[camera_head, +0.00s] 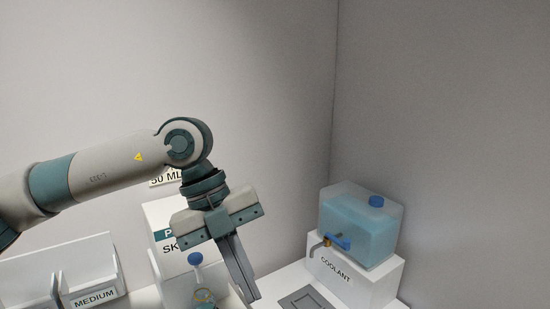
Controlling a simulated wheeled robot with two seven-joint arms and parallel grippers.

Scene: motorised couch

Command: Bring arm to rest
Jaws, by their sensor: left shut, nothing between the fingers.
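My left arm comes in from the left across the view. My left gripper (242,284) points down with its two fingers together, shut and empty. It hangs in front of a white box with partly hidden lettering (160,216), and a small bottle with a blue cap (196,260) stands just left of the fingers. I cannot tell whether the fingers touch anything. My right gripper is not in view.
A coolant tank (362,222) with a blue cap and tap sits on a white stand labelled COOLANT (350,281) at right. A grey plate (309,300) lies in front of it. A white holder labelled MEDIUM (62,272) is at left. Walls close off the back and right.

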